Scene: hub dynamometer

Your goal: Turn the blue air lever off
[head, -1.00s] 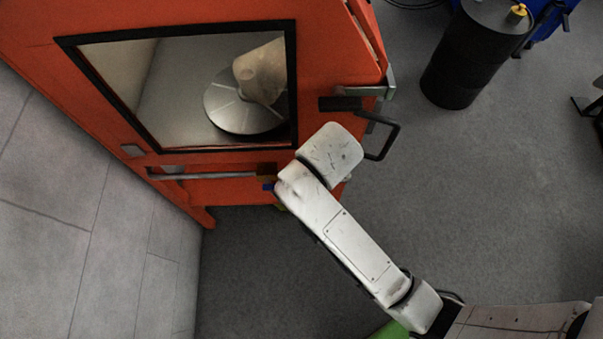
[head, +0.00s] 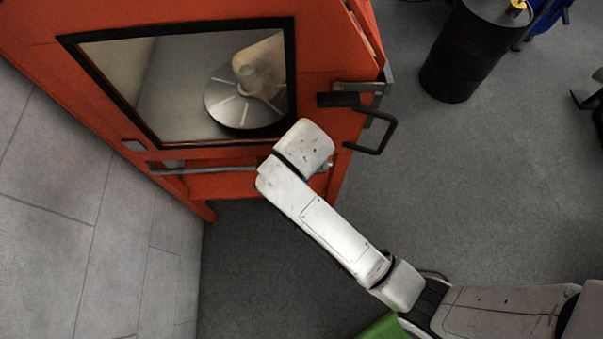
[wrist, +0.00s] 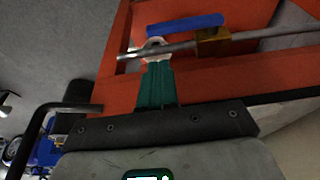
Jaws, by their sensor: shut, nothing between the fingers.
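The blue air lever (wrist: 185,27) shows in the wrist view as a flat blue bar. It lies roughly along the grey pipe (wrist: 270,36), a little apart from it, beside a brass valve body (wrist: 213,42). My gripper (wrist: 155,62) has teal fingers, shut with nothing between them. Its tips reach up to the pipe's end, near the lever's left end in the picture; I cannot tell whether they touch the lever. In the head view my arm covers the gripper and the valve, and the lever cannot be made out.
The orange cabinet (head: 345,60) has a black-framed window (head: 150,80) and a black handle (head: 385,133) at the right. A pale tiled surface (head: 60,200) lies at the left. A black drum (head: 462,55) stands at the upper right. The grey floor (head: 480,190) between is open.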

